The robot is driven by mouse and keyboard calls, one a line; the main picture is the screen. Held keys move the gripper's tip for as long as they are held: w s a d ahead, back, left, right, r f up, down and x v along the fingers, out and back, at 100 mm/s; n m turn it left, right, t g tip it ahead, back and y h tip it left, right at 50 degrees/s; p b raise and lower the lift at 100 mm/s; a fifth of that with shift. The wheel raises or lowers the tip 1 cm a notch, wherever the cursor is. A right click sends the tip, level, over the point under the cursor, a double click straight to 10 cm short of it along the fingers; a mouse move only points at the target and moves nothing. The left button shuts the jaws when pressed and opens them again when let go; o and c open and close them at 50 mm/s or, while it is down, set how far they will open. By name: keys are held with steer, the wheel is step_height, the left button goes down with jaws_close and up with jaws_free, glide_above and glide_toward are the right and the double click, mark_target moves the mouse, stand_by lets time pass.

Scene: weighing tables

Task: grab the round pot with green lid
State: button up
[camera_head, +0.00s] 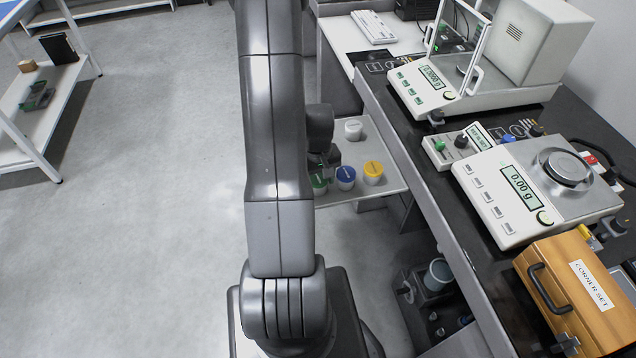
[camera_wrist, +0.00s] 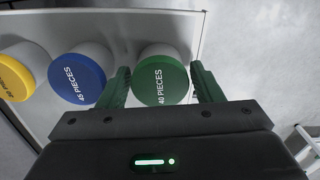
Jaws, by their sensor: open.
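The round pot with green lid (camera_wrist: 160,82) stands on a pale tray-like shelf. Its lid reads "40 PIECES" in the wrist view. In the head view the green-lidded pot (camera_head: 319,183) is partly hidden by my arm. My gripper (camera_wrist: 161,86) is open, with one green finger on each side of the green-lidded pot. The fingers look close to the pot's sides; I cannot tell whether they touch it. In the head view my gripper is mostly hidden behind my arm, above the shelf.
A blue-lidded pot (camera_wrist: 77,78) stands close beside the left finger, with a yellow-lidded pot (camera_wrist: 14,74) farther left. A white-lidded pot (camera_head: 353,129) stands farther back on the shelf (camera_head: 388,160). The dark weighing table (camera_head: 415,165) with balances rises to the right. Open floor lies left.

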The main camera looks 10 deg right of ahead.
steer(key=c, duration=0.8)
